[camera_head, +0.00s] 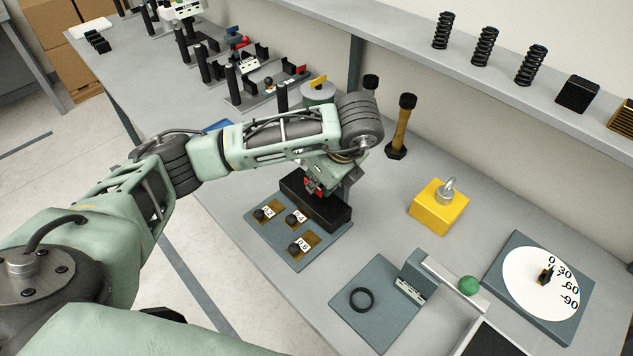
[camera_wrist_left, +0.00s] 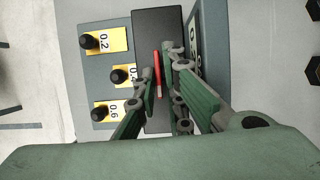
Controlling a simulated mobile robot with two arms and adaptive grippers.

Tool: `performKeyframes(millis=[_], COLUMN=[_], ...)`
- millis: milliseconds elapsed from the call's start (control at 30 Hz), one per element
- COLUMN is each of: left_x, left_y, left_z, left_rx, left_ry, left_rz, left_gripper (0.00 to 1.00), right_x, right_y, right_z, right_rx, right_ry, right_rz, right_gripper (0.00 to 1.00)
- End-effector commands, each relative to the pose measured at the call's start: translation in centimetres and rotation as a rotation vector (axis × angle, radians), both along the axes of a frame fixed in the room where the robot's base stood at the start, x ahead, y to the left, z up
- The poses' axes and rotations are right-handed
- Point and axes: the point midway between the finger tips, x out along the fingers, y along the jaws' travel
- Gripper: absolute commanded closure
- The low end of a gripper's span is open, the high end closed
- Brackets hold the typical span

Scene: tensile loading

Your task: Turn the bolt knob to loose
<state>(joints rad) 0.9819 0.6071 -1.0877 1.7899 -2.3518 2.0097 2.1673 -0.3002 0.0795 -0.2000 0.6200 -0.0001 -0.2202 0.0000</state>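My left gripper (camera_head: 314,191) points down over a black block (camera_head: 328,211) at the back edge of a grey plate (camera_head: 262,238). In the left wrist view, a thin red piece (camera_wrist_left: 158,75) lies over the block, between the fingertips of the left gripper (camera_wrist_left: 158,68). The fingertips are close together, but whether they press on the red piece is unclear. The plate carries three black knobs on yellow patches: 0.2 (camera_wrist_left: 86,41), 0.4 (camera_wrist_left: 121,75) and 0.6 (camera_wrist_left: 101,115). I cannot tell for sure which part is the bolt knob. My right gripper is out of view.
A yellow block with a ring (camera_head: 438,210) stands right of the gripper, with a black-and-gold post (camera_head: 401,128) behind. Racks crowd the back left.

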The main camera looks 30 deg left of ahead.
Motion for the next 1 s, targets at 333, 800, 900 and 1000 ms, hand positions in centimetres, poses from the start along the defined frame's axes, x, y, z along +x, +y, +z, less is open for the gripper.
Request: performKeyframes(millis=[333,800,900,1000], left_x=[-0.1,-0.4,-0.6,-0.9], left_y=[0.0,-1.5,-2.2,-2.8], left_z=[-0.2,3.8,5.6,7.2], left_rx=[0.001,0.001,0.002,0.002], left_ry=[0.006,-0.001,-0.001,-0.001], left_rz=[-0.003,-0.007,-0.007,-0.006], left_gripper=[0.77,0.77,0.77,0.77], right_x=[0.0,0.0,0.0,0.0], right_y=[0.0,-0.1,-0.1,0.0], right_z=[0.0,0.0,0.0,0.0], right_rx=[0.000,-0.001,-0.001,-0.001], right_ry=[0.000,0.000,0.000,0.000], right_rz=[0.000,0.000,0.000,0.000], right_gripper=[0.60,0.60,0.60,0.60])
